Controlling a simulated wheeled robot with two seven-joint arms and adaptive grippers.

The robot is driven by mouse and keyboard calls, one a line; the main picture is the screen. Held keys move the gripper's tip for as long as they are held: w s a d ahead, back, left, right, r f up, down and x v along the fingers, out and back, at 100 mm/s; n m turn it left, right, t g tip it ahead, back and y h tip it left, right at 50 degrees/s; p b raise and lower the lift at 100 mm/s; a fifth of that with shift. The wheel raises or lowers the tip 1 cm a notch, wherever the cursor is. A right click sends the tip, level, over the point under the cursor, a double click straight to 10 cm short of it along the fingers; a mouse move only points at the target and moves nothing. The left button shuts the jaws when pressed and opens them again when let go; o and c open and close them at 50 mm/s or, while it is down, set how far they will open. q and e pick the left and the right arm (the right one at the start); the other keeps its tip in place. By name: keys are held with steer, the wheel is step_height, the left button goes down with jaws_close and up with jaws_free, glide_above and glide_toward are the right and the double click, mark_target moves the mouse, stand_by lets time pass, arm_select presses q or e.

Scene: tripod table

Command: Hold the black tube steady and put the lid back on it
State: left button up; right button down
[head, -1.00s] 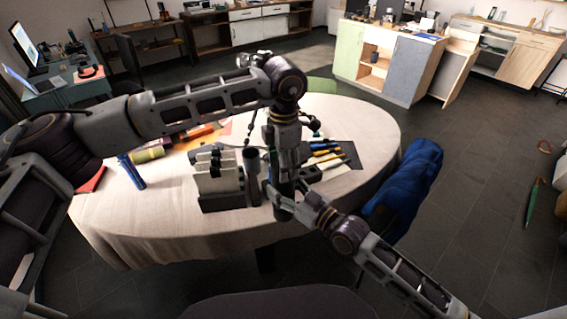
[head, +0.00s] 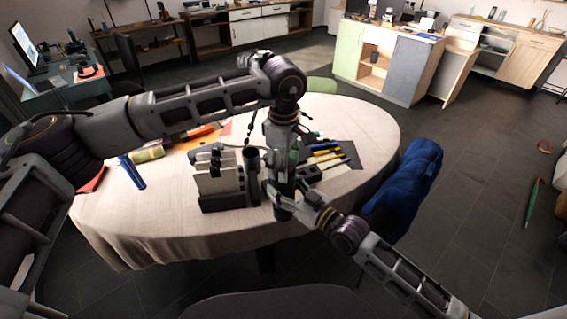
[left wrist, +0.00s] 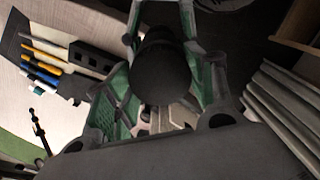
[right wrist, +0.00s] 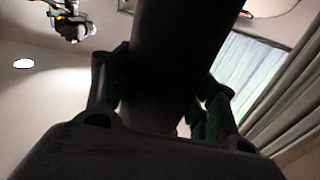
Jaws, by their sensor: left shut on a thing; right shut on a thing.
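The black tube (head: 283,211) stands roughly upright in front of the table's near edge, its lower end showing below my right gripper (head: 284,192). My right gripper is shut around the tube; the right wrist view shows the dark tube (right wrist: 182,55) between its fingers. My left gripper (head: 281,168) points down just above the right one and is shut on the round black lid, which shows in the left wrist view (left wrist: 160,72). The lid looks in line over the tube, but the grippers hide the joint, so I cannot tell whether they touch.
A dark organizer (head: 228,201) with white items stands on the cloth-covered table (head: 180,225), left of the grippers. Behind them lies a dark mat (head: 348,150) with several yellow and blue tools. A blue tube (head: 132,172) lies at the left. A blue covered object (head: 408,185) stands beside the table.

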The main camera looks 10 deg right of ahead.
arm_select(q)
steer(key=m, duration=0.5)
steer(key=shift+w, duration=0.15)
steer(key=o, duration=1.1)
steer(key=shift+r, duration=2.3)
steer(key=shift+c, duration=0.2)
